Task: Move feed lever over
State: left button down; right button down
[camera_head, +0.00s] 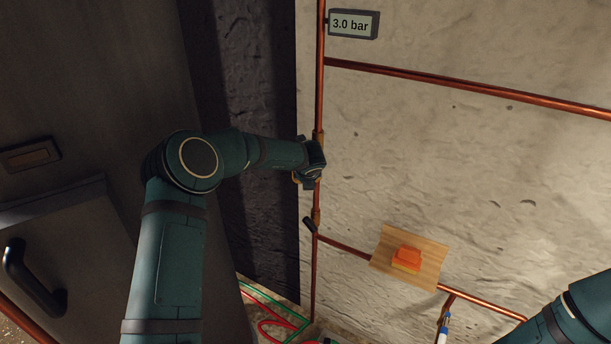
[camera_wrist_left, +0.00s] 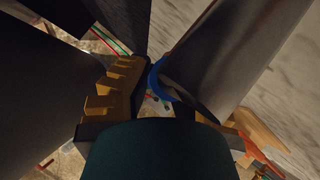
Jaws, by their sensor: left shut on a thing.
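My left gripper (camera_head: 310,176) is at the vertical copper pipe (camera_head: 319,120), a little above a short black handle (camera_head: 310,225) where a side pipe branches off. In the left wrist view its ridged yellow-brown fingers (camera_wrist_left: 175,110) stand either side of a blue curved band (camera_wrist_left: 158,80) on a thick grey cylinder (camera_wrist_left: 205,55). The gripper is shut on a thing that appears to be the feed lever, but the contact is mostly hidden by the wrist. My right arm shows at the lower right; its gripper is out of view.
A display (camera_head: 353,24) reads 3.0 bar at the top. A wooden board (camera_head: 432,262) with an orange block (camera_head: 406,258) is right of the pipe. A white and blue handle (camera_head: 444,325) is below it. Red and green lines (camera_head: 275,312) run along the floor. A grey cabinet (camera_head: 60,215) stands left.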

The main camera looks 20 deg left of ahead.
pick_arm(q)
jog(key=shift+d+f, duration=0.15)
jog(key=c, duration=0.9)
grip_release()
jog(key=shift+o, duration=0.4)
jog(key=shift+w, duration=0.1)
jog(key=shift+s+r, duration=0.2)
jog(key=shift+r, duration=0.1)
jog(key=v, duration=1.1)
jog(key=shift+s, duration=0.15)
jog(key=shift+d+r, duration=0.1)
jog(key=shift+r, duration=0.05)
